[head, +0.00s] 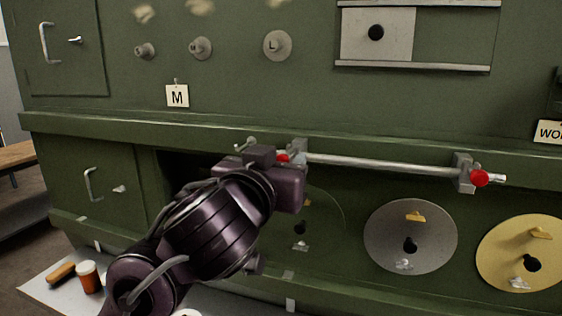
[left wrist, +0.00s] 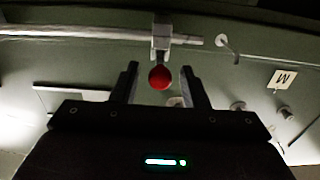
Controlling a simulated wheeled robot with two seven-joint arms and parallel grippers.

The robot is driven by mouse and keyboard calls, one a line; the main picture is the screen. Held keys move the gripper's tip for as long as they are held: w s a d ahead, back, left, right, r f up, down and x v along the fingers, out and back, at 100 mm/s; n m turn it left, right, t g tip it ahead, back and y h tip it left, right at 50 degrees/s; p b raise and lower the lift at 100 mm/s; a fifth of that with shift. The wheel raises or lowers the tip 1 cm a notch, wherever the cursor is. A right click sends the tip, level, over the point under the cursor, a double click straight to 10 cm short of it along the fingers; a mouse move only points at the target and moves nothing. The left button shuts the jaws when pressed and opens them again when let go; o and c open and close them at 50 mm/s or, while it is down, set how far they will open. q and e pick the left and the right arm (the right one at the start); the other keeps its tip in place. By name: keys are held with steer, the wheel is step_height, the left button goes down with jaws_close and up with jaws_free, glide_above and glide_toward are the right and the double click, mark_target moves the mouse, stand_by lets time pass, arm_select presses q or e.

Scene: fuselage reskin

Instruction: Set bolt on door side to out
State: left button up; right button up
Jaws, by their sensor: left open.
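A silver rod bolt (head: 380,164) runs level along the lower edge of the green panel, through a grey bracket at each end. A red knob (head: 282,157) shows at the left bracket (head: 298,150), partly hidden by my left gripper. Another red knob (head: 480,178) sits at the right bracket (head: 463,172). My left gripper (left wrist: 159,69) is open; in the left wrist view its fingers stand on either side of a red knob (left wrist: 159,77) below a bracket (left wrist: 161,36). I cannot tell whether they touch it. In the head view its fingertips are hidden. My right gripper is not in view.
Round plates, one grey (head: 385,245) and one yellow (head: 500,270), are on the panel below the rod. A tag marked M (head: 177,96) hangs above left. A small door (head: 130,180) is at lower left. A white surface with an orange jar (head: 88,277) lies below.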

arm_select(q)
steer(key=b+v, duration=0.1)
steer(key=v, duration=0.6)
steer(key=shift+s, duration=0.25)
